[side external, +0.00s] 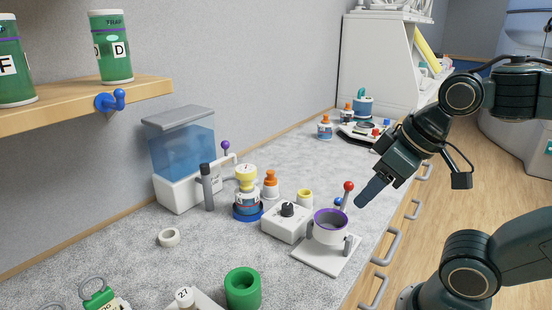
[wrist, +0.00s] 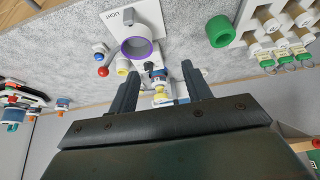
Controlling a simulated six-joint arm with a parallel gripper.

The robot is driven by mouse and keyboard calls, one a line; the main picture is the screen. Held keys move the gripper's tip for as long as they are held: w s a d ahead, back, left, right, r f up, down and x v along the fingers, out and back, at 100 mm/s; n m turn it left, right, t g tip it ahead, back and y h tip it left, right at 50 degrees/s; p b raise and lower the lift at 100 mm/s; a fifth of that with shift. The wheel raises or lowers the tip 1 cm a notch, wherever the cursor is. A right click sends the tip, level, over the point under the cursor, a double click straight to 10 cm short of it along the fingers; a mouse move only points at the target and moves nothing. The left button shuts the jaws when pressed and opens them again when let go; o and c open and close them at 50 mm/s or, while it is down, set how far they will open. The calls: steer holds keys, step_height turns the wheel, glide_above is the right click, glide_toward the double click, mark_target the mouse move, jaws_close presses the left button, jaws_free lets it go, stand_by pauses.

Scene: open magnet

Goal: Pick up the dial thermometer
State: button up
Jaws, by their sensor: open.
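My gripper (side external: 368,192) hangs over the right edge of the counter in the side view, to the right of a red-ball lever (side external: 348,190). In the wrist view my gripper (wrist: 160,72) shows two dark fingers spread apart with nothing held between them.
A purple-rimmed cup (side external: 330,226) on a white plate and a white box with a black knob (side external: 286,222) stand near the gripper. A green ring (side external: 243,288) is in front, a blue tank (side external: 183,155) behind. Bare counter (side external: 110,245) lies at left.

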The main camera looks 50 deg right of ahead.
steer(key=shift+o, duration=0.4)
steer(key=o, duration=0.5)
steer(key=shift+w, duration=0.1)
steer(key=w+n+y, duration=0.4)
steer(key=w+n, duration=0.3)
steer(key=w, duration=1.2)
steer(key=shift+w+d+f+n+t+y, duration=0.3)
steer(key=shift+w+d+f+n+y, duration=0.45)
steer(key=shift+w+d+f+y, duration=1.2)
steer(key=shift+w+d+f+n+t+y, duration=0.4)
steer(key=shift+w+d+n, duration=0.55)
steer(key=shift+d, duration=2.05)
steer(key=shift+w+d+f+n+t+y, duration=0.2)
steer(key=shift+w+d+f+n+y, duration=0.3)
steer(key=shift+w+d+f+y, duration=1.55)
steer(key=shift+s+d+r+h, duration=0.15)
steer(key=shift+d+r+h, duration=0.05)
steer(key=shift+r+h, duration=0.2)
steer(key=shift+s+d+r+h, duration=0.1)
steer(key=shift+d+r+h, duration=0.15)
steer(key=shift+r, duration=0.2)
